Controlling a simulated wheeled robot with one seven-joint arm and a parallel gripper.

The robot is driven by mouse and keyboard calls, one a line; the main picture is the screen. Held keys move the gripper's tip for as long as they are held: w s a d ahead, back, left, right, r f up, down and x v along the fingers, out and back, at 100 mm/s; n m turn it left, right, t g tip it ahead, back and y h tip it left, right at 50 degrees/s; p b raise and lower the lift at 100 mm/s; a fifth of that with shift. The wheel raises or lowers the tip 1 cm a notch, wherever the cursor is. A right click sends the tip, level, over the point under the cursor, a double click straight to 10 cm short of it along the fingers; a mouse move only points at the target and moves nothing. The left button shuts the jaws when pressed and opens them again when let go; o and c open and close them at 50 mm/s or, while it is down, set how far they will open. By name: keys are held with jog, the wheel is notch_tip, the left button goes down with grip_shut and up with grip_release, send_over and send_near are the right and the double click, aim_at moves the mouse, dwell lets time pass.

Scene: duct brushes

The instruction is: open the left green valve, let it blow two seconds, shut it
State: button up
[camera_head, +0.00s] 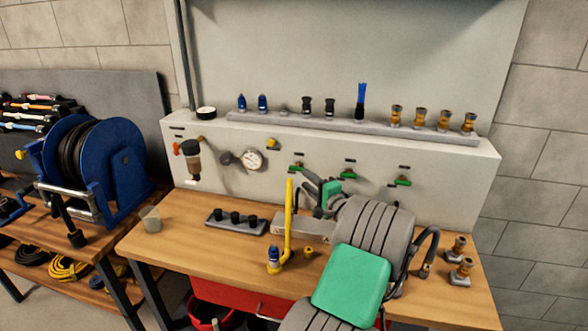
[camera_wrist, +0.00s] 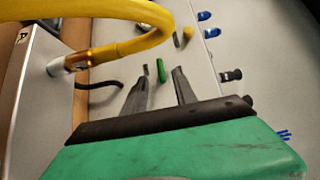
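The left green valve (camera_head: 297,166) is on the front of the grey panel, left of the middle green valve (camera_head: 348,174) and right green valve (camera_head: 402,181). Its handle looks level. My gripper (camera_head: 309,188) is in front of the panel, close to the left valve. In the wrist view, my gripper (camera_wrist: 162,72) is open, and a green valve handle (camera_wrist: 163,78) shows between its two fingertips, lengthwise along them. A gap shows on both sides of the handle. I cannot tell how deep the fingertips reach.
A yellow hose (camera_head: 288,215) stands up from the bench just left of my gripper; it arches close by in the wrist view (camera_wrist: 135,45). A gauge (camera_head: 252,159) is left of the valves. Fittings line the ledge (camera_head: 340,125) above. A black-pegged block (camera_head: 235,226) sits on the bench.

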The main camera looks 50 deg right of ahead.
aim_at(299, 170)
jog(key=x, duration=0.3)
jog(key=p+x, duration=0.1)
jog(key=x, duration=0.2)
jog(key=shift+w+d+p, duration=0.2)
jog(key=shift+d+p, duration=0.1)
jog(key=shift+d, duration=0.25)
jog(key=shift+c, duration=0.4)
grip_shut()
